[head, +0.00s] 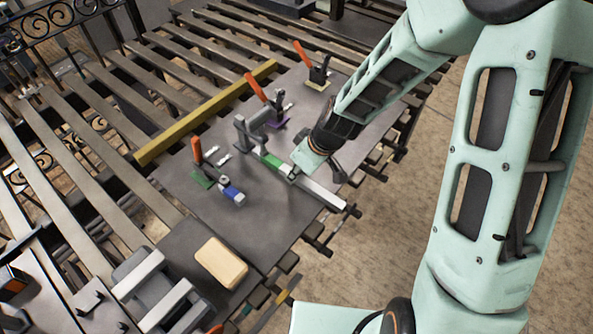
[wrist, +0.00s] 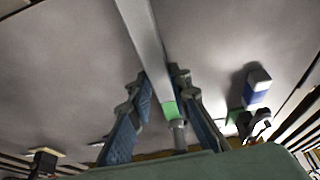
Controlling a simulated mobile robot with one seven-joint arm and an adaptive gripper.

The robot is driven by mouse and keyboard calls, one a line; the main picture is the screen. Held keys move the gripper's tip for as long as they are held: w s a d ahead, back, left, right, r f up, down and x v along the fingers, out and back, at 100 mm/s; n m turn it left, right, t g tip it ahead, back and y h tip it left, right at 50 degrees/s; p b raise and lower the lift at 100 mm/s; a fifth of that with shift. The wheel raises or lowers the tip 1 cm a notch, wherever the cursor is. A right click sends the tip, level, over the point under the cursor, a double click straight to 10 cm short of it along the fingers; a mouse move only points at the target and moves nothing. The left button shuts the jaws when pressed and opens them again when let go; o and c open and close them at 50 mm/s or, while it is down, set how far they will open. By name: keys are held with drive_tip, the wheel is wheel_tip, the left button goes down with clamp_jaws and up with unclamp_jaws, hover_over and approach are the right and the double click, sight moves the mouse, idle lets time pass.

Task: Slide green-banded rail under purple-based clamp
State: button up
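The green-banded rail (head: 325,196) is a long pale bar lying on the dark plate, its green band (head: 272,161) near its upper-left end. The rail also shows in the wrist view (wrist: 143,35). My gripper (head: 294,174) is low over the plate. In the wrist view its fingertips (wrist: 160,77) lie close against both sides of the rail, just short of the band. The purple-based clamp (head: 277,122), with a raised orange handle, stands beyond the rail's banded end. I cannot make out this clamp in the wrist view.
A grey bracket (head: 249,132) stands by the rail's banded end. A green-based clamp (head: 203,180) and a blue-banded block (head: 233,195) are to the left. A yellow-based clamp (head: 317,84) stands at the back. A yellow bar (head: 205,112) borders the plate. A tan block (head: 221,262) lies in front.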

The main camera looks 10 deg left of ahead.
clamp_jaws()
drive_tip(key=shift+w+d+b, duration=0.35)
drive_tip(key=shift+w+d, duration=0.85)
drive_tip(key=shift+w, duration=0.8)
drive_tip(key=shift+w+d+b, duration=0.3)
drive_tip(key=shift+w+d, duration=0.85)
drive_tip(key=shift+w, duration=0.9)
drive_tip(key=shift+w+d+b, duration=0.35)
drive_tip(key=shift+w+d, duration=0.85)
drive_tip(key=shift+w, duration=0.8)
drive_tip(key=o, duration=0.8)
unclamp_jaws()
drive_tip(key=v, duration=1.2)
